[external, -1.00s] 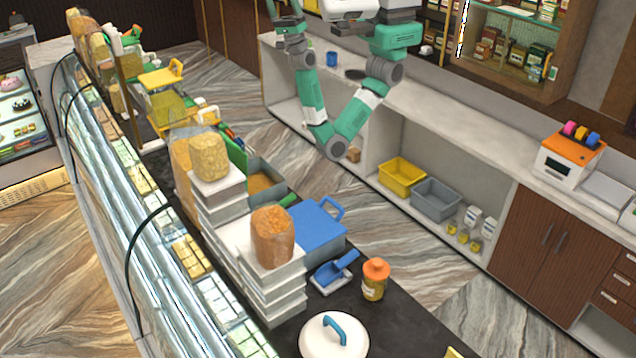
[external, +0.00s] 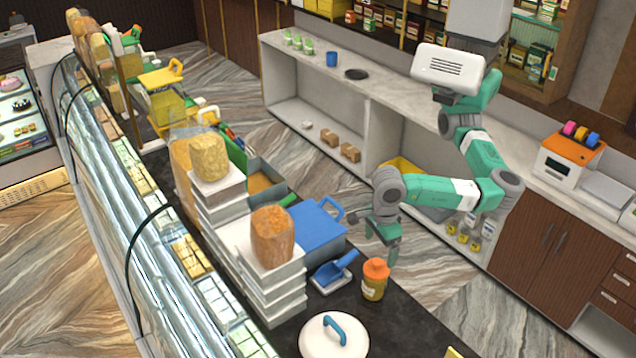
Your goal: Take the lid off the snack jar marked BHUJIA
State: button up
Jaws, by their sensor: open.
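A snack jar (external: 374,288) with a yellowish label and an orange lid (external: 376,268) stands upright on the dark counter; its lettering is too small to read. The lid sits on the jar. My gripper (external: 383,253) points down just behind the jar's lid, open. The fingertips are close to the lid, but I cannot tell whether they touch it. No other jar of this kind stands beside it.
A white round lid with a blue handle (external: 335,328) is in front. Stacked white boxes (external: 272,290) and a blue bin (external: 312,228) stand to the left and behind. The dark counter right of the jar is clear.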

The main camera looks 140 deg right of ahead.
aim_at(378, 262)
jog(key=shift+d+f, duration=0.15)
notch_tip(378, 262, down, 2)
jog(key=shift+s+d+f, duration=0.1)
jog(key=shift+d+f, duration=0.05)
jog(key=f, duration=0.1)
jog(key=f+p, duration=0.1)
jog(key=f, duration=0.1)
jog(key=f+p, duration=0.1)
jog(key=f, duration=0.1)
jog(key=shift+a+f, duration=0.1)
jog(key=shift+a, duration=0.15)
jog(key=c, duration=1)
